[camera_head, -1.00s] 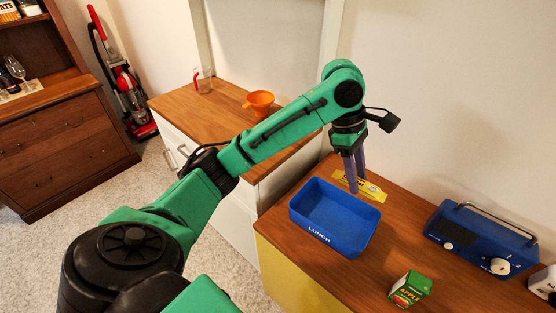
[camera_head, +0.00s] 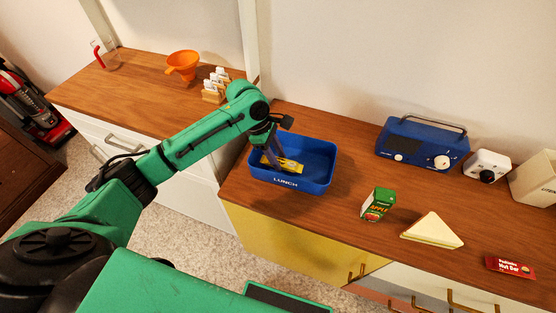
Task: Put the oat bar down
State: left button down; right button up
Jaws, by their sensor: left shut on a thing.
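The oat bar, in a yellow wrapper (camera_head: 288,165), is inside the blue lunch box (camera_head: 318,168), low in its left part. I cannot tell whether it touches the floor of the box. My left gripper (camera_head: 272,159) reaches down into the box from above and is shut on the oat bar near its left end. The fingers hide part of the wrapper. My right gripper is not in view.
Right of the box are a green apple juice carton (camera_head: 378,204), a sandwich (camera_head: 433,231) and a red nut bar (camera_head: 510,266). A blue radio (camera_head: 422,143) and a white device (camera_head: 487,166) stand behind. An orange funnel (camera_head: 183,65) is on the left counter.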

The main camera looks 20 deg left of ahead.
pick_arm(q)
jog(key=shift+a+f, duration=0.1)
jog(key=shift+f, duration=0.75)
jog(key=shift+c, duration=2.3)
grip_release()
jog(key=shift+f, duration=0.1)
jog(key=v, duration=1.2)
